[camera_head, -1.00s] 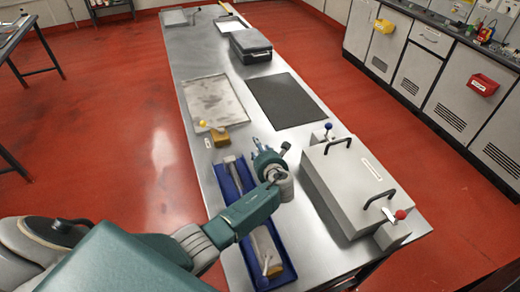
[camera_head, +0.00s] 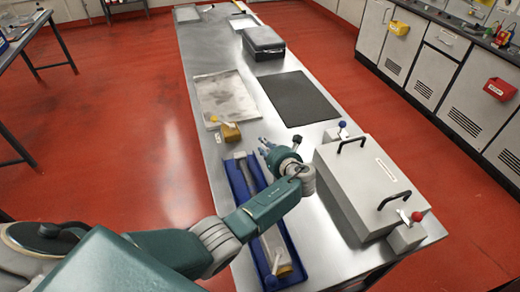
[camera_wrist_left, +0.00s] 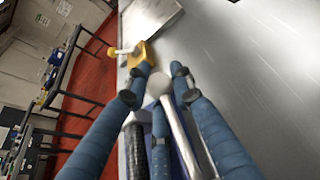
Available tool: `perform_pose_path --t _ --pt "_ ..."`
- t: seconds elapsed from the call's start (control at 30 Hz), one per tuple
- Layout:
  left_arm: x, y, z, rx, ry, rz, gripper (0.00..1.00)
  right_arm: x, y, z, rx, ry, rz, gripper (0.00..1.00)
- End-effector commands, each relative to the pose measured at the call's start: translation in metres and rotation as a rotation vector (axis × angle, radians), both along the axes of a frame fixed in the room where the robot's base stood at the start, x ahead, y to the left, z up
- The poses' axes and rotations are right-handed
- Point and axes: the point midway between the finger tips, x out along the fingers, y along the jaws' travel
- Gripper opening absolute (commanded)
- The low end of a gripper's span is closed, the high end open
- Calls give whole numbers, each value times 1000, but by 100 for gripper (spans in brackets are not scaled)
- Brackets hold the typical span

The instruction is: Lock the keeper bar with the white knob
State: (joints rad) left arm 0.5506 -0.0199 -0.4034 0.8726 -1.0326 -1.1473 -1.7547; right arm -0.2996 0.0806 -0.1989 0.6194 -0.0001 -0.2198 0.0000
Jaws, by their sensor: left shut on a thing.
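A white knob (camera_wrist_left: 158,86) on a thin silver rod (camera_wrist_left: 184,135) shows in the left wrist view, between the fingers of my left gripper (camera_wrist_left: 163,76). The gripper is shut on it. In the head view my left gripper (camera_head: 267,146) is beside the far end of a long blue tray (camera_head: 236,187), and its fingers hide the knob there. A grey bar (camera_head: 250,176) lies along the tray. The keeper bar cannot be told apart clearly. My right gripper is not in view.
A brass block (camera_head: 231,132) with a yellow knob (camera_head: 213,119) stands beyond the tray. A grey case (camera_head: 368,180) with black handles stands to the right, near a blue knob (camera_head: 342,125) and a red knob (camera_head: 417,216). A dark mat (camera_head: 297,98) lies behind.

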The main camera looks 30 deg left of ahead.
Motion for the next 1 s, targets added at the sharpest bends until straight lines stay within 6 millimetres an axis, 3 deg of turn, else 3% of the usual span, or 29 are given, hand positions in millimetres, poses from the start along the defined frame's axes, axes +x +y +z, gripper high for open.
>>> perform_pose_path --t 0.5,1.0 --pt "-26 16 -4 -1 4 289 0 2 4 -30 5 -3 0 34" --pt "-30 17 -3 -3 5 330 0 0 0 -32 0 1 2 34"
